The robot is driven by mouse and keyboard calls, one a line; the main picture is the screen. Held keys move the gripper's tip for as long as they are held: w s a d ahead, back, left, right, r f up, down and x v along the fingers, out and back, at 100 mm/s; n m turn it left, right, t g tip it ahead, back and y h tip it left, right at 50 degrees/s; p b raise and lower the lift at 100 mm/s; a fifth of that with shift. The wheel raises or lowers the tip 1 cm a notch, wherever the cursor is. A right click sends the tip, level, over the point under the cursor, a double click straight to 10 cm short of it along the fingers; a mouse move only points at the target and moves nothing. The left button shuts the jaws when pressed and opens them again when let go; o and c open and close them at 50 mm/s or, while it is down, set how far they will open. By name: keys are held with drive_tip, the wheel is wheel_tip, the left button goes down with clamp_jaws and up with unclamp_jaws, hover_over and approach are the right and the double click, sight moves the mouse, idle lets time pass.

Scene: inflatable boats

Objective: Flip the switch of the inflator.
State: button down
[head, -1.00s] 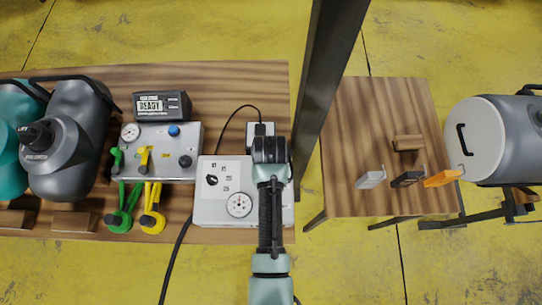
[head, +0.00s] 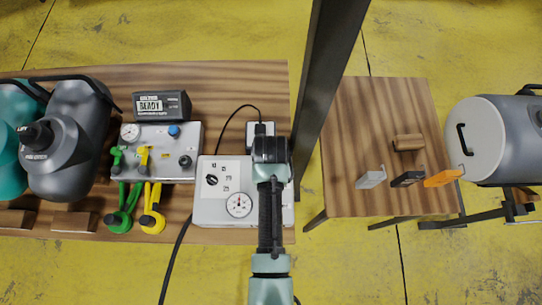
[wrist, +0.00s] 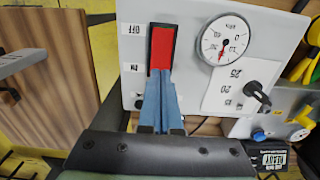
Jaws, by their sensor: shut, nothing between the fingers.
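The inflator (head: 210,215) is a white box at the front right of the large table, with a round gauge (wrist: 226,40) and a black dial knob (wrist: 257,92). Its red rocker switch (wrist: 160,45) sits in a black frame between the gauge and the OFF and ON labels, which appear upside down in the wrist view. My gripper (wrist: 161,78) is shut and empty. Its blue fingertips are at the lower, ON-label end of the switch and hide that end; I cannot tell whether they touch it. In the head view my arm hides the switch.
A grey pump box (head: 160,140) with valves and a black display box (head: 162,105) stand left of the inflator. A dark post (head: 325,85) rises just right of my gripper. A small table (head: 350,115) with several hooked tags stands beyond it.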

drive_tip(key=shift+f+b, duration=0.7)
drive_tip(key=shift+f, duration=0.35)
idle(0.4)
wheel_tip(320, 180, up, 7)
drive_tip(key=p, duration=0.7)
drive_tip(key=shift+r, duration=0.1)
idle(0.5)
